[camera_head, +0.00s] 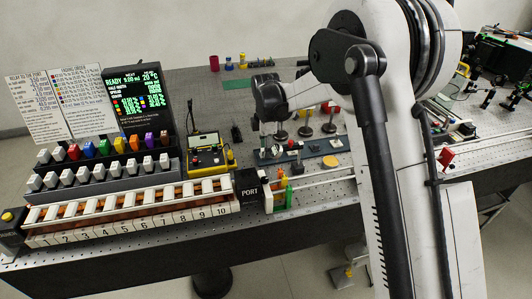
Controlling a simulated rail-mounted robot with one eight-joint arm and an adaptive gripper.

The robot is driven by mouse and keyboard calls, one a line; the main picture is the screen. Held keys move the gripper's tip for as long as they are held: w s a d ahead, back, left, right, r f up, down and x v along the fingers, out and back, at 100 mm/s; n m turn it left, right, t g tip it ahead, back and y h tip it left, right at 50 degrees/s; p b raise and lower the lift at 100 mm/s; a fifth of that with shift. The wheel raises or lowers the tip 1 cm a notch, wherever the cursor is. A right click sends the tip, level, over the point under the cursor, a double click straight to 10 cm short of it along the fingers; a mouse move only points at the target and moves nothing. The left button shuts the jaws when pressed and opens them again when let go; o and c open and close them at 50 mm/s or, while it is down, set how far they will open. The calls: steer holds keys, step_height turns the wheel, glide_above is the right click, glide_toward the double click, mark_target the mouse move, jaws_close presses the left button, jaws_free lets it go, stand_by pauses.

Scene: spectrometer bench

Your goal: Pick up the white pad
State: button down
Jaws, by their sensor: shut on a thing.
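My arm reaches over the bench from the right, and its wrist bends down above the middle of the bench. My gripper (272,148) is small and partly hidden at the lower end of the wrist, above the perforated bench top near a dark blue plate. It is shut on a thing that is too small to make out. I cannot pick out the white pad with certainty anywhere in view.
A rack with white and coloured blocks (103,148) stands at the left, behind a numbered row of white slots (130,212). A black screen (138,100), a yellow-black device (208,160), a PORT box (250,193) and post-mounted optics (329,127) crowd the bench.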

steer(key=shift+r, duration=0.1)
step_height(320, 180, up, 4)
steer(key=shift+s+a+r, duration=0.1)
steer(key=s+a+r+b, duration=0.1)
steer(key=s+a+r, duration=0.5)
steer(key=s+a, duration=0.1)
steer(key=shift+s+a+r, duration=0.3)
steer(key=shift+s+a, duration=0.05)
steer(key=shift+s, duration=0.3)
